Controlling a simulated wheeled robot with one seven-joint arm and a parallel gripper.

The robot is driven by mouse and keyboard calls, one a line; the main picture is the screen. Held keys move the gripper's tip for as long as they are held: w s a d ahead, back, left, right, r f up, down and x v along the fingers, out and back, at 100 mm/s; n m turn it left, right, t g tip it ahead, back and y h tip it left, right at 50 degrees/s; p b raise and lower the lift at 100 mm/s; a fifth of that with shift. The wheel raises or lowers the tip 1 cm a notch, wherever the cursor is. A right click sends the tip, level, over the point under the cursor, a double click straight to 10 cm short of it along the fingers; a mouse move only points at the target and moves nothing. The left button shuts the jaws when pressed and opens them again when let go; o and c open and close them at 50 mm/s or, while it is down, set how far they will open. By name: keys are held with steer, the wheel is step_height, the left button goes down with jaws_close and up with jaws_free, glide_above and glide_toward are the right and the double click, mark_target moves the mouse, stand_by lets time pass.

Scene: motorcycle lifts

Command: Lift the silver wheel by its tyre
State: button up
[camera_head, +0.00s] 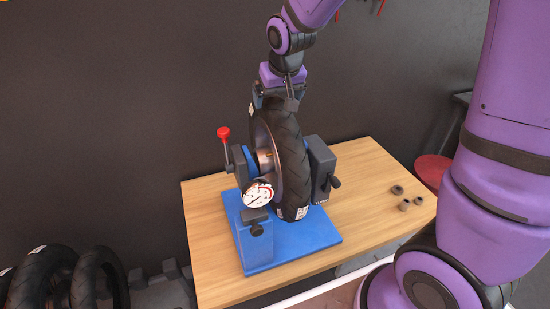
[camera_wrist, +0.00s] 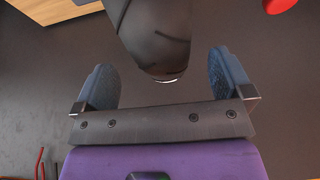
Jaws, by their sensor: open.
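The silver wheel (camera_head: 263,143) with its black tyre (camera_head: 292,155) stands upright in a blue stand (camera_head: 292,243) with grey side blocks on a wooden table. My gripper (camera_head: 276,99) is at the top of the tyre, pointing down. In the wrist view, the tyre (camera_wrist: 155,35) reaches in between the two fingers of my open gripper (camera_wrist: 170,75). Gaps show on both sides of the tyre there, the left gap a little narrower than the right. The wheel's far side is hidden by the tyre.
The wooden table (camera_head: 365,190) has free room at its right, with a few small grey rings (camera_head: 397,190) there. A red-knobbed lever (camera_head: 223,133) and a dial gauge (camera_head: 258,194) sit beside the wheel. Spare tyres (camera_head: 97,280) stand at lower left. A dark wall is behind.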

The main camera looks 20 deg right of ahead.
steer(key=x, duration=0.4)
steer(key=c, duration=1.7)
steer(key=shift+w+r, duration=0.1)
steer(key=shift+w, duration=0.05)
steer(key=shift+c, duration=0.5)
steer(key=shift+r, duration=0.1)
step_height(320, 180, up, 18)
